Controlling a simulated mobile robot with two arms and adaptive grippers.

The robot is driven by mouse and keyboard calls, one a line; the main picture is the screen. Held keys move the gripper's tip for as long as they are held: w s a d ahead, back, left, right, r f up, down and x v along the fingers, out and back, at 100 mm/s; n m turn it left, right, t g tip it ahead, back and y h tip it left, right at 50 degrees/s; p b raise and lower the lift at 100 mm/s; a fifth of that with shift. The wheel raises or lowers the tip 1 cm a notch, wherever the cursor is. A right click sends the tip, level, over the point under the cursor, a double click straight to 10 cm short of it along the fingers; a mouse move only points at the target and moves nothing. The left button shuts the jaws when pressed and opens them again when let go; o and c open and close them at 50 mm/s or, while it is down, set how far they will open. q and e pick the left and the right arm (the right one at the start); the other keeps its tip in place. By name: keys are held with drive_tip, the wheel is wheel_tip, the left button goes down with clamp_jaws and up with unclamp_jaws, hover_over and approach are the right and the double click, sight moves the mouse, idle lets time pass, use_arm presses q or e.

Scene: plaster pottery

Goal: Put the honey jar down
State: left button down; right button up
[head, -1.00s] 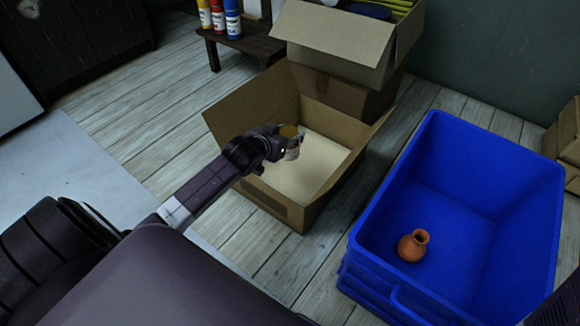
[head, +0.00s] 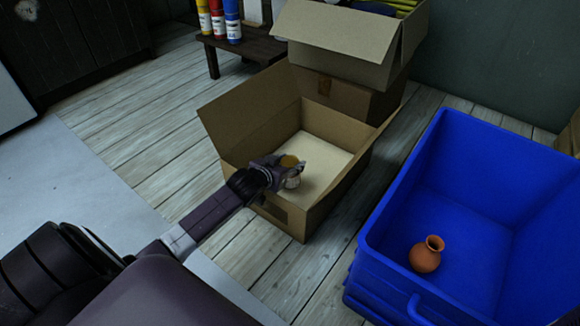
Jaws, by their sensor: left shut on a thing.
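The honey jar (head: 292,181) is small and pale, with a yellow-brown top. It shows in the head view at my left gripper (head: 290,172), which is shut on it. The gripper holds the jar over the near part of an open cardboard box (head: 327,207) with a pale, bare bottom. I cannot tell whether the jar touches the box bottom. The gripper hides part of the jar. My right gripper is not in view.
A blue crate (head: 384,262) with an orange-brown vase (head: 426,254) inside stands at the right. Another open carton (head: 335,38) stands behind the box. A low dark bench (head: 245,45) holds several coloured bottles. The wooden floor at left is clear.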

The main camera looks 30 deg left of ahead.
use_arm(q)
drive_tip(key=shift+w+r, duration=0.1)
drive_tip(key=shift+r, duration=0.2)
drive_tip(key=shift+f, duration=0.1)
drive_tip(key=shift+f, duration=0.4)
drive_tip(key=shift+f, duration=0.15)
drive_tip(key=c, duration=1.2)
unclamp_jaws()
drive_tip(key=shift+f, duration=0.25)
drive_tip(key=shift+o, duration=0.2)
drive_tip(key=shift+s, duration=0.2)
